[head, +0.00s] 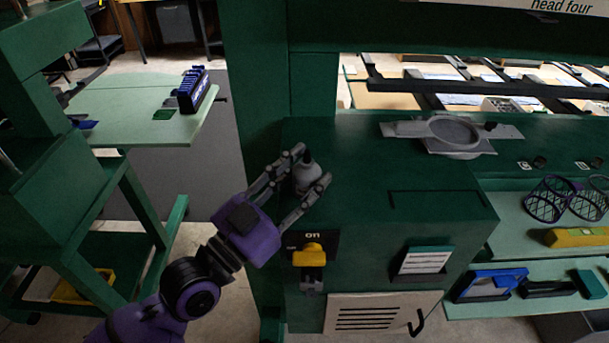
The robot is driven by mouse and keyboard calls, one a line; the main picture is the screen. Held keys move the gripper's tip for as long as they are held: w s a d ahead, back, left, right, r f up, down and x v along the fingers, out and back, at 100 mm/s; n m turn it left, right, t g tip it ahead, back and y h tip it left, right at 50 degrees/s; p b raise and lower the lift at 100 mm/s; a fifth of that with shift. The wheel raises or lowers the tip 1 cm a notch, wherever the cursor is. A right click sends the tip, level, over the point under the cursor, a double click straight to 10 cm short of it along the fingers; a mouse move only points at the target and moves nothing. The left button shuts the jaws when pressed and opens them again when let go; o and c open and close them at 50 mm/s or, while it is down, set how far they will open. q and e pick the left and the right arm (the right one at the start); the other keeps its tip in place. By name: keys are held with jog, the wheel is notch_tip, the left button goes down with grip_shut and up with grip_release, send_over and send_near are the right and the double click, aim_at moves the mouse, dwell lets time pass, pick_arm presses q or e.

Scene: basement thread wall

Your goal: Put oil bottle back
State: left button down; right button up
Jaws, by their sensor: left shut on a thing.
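My left gripper (296,183) reaches in from the lower left and is shut on the oil bottle (306,174). The bottle is small and grey with a dark top, and its sides are partly hidden by the fingers. It is at the left part of the green machine top (370,160), near the front left edge. I cannot tell whether its base touches the surface. A thin dark rectangular outline (437,198) marks the machine top to the right of the gripper. My right gripper is not in view.
A yellow switch (309,255) sits on the machine front below the gripper. A grey round fixture (452,134) stands at the back right of the top. Mesh baskets (549,199) and a yellow level (578,237) lie on the right shelf. A pale green side table (140,108) is at left.

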pick_arm(q)
jog(key=shift+r, duration=0.1)
jog(key=c, duration=1.2)
grip_release()
jog(key=shift+r, duration=0.1)
jog(key=shift+b+v, duration=1.55)
jog(key=shift+v, duration=4.45)
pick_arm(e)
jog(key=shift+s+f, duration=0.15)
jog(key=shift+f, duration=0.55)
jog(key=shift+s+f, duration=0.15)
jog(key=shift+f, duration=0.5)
